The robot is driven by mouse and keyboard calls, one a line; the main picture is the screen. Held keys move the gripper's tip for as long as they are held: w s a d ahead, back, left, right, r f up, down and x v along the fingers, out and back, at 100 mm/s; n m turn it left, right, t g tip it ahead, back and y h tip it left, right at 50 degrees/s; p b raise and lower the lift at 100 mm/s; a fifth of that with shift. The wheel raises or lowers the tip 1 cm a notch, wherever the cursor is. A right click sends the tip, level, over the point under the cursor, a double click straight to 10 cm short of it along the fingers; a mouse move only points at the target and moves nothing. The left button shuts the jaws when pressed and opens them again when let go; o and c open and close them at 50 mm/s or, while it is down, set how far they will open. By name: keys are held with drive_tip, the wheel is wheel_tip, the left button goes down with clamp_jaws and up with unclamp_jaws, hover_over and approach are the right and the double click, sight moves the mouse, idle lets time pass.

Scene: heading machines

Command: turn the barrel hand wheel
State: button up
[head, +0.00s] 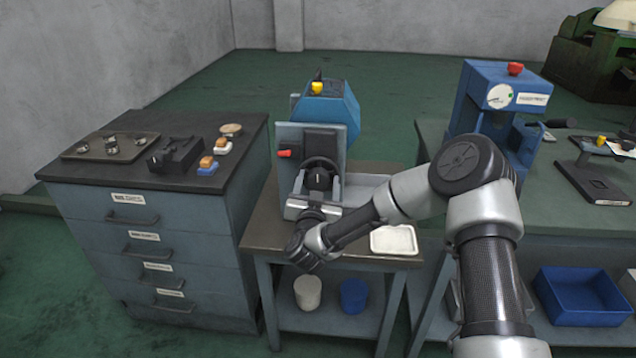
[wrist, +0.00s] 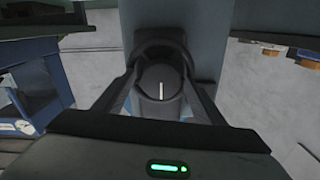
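The barrel hand wheel (head: 320,174) is a black round wheel with a dark hub on the front of a small grey machine with a blue guard. In the wrist view the hub (wrist: 162,84) faces me, with an upright white mark on its face. My gripper (head: 316,188) is in front of the wheel, with its fingers spread wide to either side of the hub. The wrist view shows my gripper (wrist: 162,82) with the hub between its fingers. Whether the fingertips touch the wheel I cannot tell. Parts of the wheel rim are hidden by the fingers.
The machine stands on a bench (head: 262,235) with a white tray (head: 394,240) at its front right. A red-tipped lever (head: 285,154) sticks out left of the wheel. A drawer cabinet (head: 190,235) stands left, and a blue press (head: 500,95) on a table stands right.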

drive_tip(key=c, duration=0.9)
drive_tip(key=shift+f+m+b, duration=0.1)
drive_tip(key=shift+m+b, duration=0.2)
drive_tip(key=shift+b, duration=0.05)
drive_tip(key=m+b, duration=0.4)
drive_tip(key=shift+f+m, duration=0.15)
drive_tip(key=shift+m, duration=0.15)
drive_tip(key=shift+d+m+b, duration=0.1)
drive_tip(key=shift+m+b, duration=1.75)
drive_tip(key=shift+m, duration=0.45)
drive_tip(key=o, duration=1)
